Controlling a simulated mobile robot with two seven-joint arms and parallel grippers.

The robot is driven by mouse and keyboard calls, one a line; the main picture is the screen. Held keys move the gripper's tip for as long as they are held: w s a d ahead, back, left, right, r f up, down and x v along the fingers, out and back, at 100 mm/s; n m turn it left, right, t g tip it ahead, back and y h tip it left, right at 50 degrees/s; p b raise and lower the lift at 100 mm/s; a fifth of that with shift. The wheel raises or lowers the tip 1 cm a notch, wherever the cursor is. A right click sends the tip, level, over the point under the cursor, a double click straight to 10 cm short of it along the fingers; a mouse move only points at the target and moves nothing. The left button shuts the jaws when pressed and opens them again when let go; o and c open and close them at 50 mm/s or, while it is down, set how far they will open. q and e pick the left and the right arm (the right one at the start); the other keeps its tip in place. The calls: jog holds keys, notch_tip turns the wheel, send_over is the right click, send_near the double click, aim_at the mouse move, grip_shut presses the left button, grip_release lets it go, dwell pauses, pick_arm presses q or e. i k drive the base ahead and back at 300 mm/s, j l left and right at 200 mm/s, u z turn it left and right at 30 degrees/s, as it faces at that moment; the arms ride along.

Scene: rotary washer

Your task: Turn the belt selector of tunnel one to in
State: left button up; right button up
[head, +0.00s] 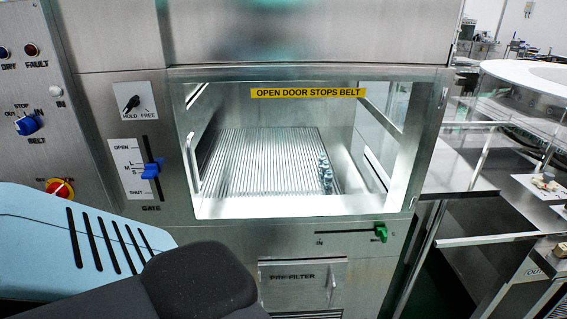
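The belt selector (27,125) is a blue knob on the steel panel at the left edge of the head view. OUT, STOP and IN are printed around its top and BELT below it. A pale mark on the knob seems to lie on its left side, towards OUT, but it is too small to be sure. My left arm, light blue with a dark rounded joint, crosses the lower left, below and in front of the selector. Its gripper does not show, and neither does my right gripper.
A red-and-yellow switch (60,189) sits below the selector, close to my arm. A blue gate slider (150,171) and a black HOLD/FREE knob (132,104) are to the right. The tunnel window (307,93) shows a ribbed belt (262,165). A green handle (381,232) projects below it.

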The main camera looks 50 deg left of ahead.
aim_at(25, 126)
jog(key=u, duration=3.2)
